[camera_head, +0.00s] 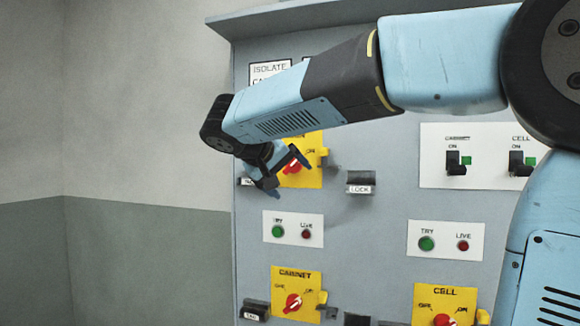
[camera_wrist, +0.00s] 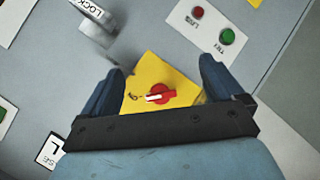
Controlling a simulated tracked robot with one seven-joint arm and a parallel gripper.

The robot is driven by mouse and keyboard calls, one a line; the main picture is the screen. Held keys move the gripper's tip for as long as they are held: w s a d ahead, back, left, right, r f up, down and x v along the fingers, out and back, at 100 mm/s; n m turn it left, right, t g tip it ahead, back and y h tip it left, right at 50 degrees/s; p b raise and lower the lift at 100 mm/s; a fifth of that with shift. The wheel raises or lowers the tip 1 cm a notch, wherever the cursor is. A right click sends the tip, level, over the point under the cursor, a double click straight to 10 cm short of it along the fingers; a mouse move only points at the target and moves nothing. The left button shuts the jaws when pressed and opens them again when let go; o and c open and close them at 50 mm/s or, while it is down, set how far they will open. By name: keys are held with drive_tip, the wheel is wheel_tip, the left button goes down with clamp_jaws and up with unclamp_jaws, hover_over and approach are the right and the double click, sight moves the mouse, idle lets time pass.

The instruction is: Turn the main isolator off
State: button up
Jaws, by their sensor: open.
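The upper yellow isolator plate (camera_head: 306,178) carries a red rotary knob (camera_head: 292,168), partly hidden behind my gripper; my arm covers the plate's title. In the wrist view the red knob (camera_wrist: 167,94) has a white pointer aimed left at a small mark on the yellow plate (camera_wrist: 165,68). Compared with the head view, this direction matches the ON side. My gripper (camera_head: 285,174) is open in front of the plate. In the wrist view, the fingers of my gripper (camera_wrist: 161,70) stand on either side of the knob, with gaps; contact is not visible.
A LOCK-labelled block (camera_head: 361,183) is right of the plate. Below is a TRY/LIVE panel (camera_head: 292,229) with green and red buttons. Lower yellow isolators are marked CABINET (camera_head: 297,293) and CELL (camera_head: 445,300). A white switch panel (camera_head: 487,156) is at right.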

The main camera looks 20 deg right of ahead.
drive_tip(key=t+h, duration=0.2)
approach(290, 165)
drive_tip(key=s+a, duration=0.2)
drive_tip(key=a, duration=0.1)
drive_tip(key=r, duration=0.1)
drive_tip(key=shift+m, duration=0.4)
drive_tip(key=x, duration=1.3)
drive_tip(key=shift+w+d, duration=0.15)
drive_tip(key=shift+d, duration=0.2)
drive_tip(key=shift+c, duration=0.2)
drive_tip(key=c, duration=0.9)
drive_tip(key=shift+d, duration=0.2)
drive_tip(key=shift+c, duration=0.4)
drive_tip(key=shift+a, duration=0.15)
